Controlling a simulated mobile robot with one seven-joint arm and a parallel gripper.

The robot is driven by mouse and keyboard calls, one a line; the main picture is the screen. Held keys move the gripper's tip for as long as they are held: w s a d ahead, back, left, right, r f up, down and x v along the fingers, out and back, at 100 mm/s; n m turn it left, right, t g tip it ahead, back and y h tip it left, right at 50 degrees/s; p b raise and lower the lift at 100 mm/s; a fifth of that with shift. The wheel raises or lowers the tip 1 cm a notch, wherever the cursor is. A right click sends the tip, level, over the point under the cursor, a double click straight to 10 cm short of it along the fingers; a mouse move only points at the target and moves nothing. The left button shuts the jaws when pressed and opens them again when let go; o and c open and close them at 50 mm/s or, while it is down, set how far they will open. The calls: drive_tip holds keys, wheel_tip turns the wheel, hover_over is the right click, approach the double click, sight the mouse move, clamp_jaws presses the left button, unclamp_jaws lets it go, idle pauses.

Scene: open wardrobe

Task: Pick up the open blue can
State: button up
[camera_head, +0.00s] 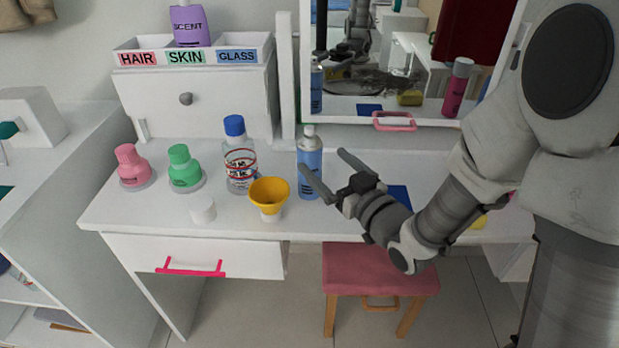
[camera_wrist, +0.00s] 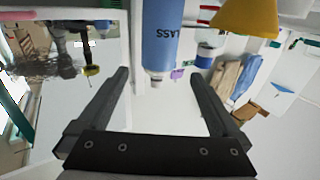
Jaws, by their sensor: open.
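The blue can (camera_head: 310,158) stands upright near the front of the white tabletop, with a small pale nozzle on top and no separate cap on it. In the wrist view the can (camera_wrist: 162,40) appears upside down, with "GLASS" lettering, beyond and between the fingertips. My gripper (camera_head: 322,162) is open and empty, to the right of the can. One finger crosses in front of the can in the head view. In the wrist view my gripper (camera_wrist: 158,74) has both fingers spread wide, with nothing between them.
A yellow funnel (camera_head: 269,191) and a clear blue-capped bottle (camera_head: 240,160) stand left of the can. Green (camera_head: 184,168) and pink (camera_head: 131,165) bottles are farther left. A mirror (camera_head: 395,80) stands behind. A pink stool (camera_head: 378,268) is below the table.

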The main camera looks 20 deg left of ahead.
sight(316, 153)
drive_tip(key=b+x, duration=0.1)
drive_tip(key=x, duration=0.6)
drive_tip(key=shift+w+a+f, duration=0.15)
drive_tip(key=shift+w, duration=0.1)
drive_tip(key=shift+c, duration=0.2)
clamp_jaws()
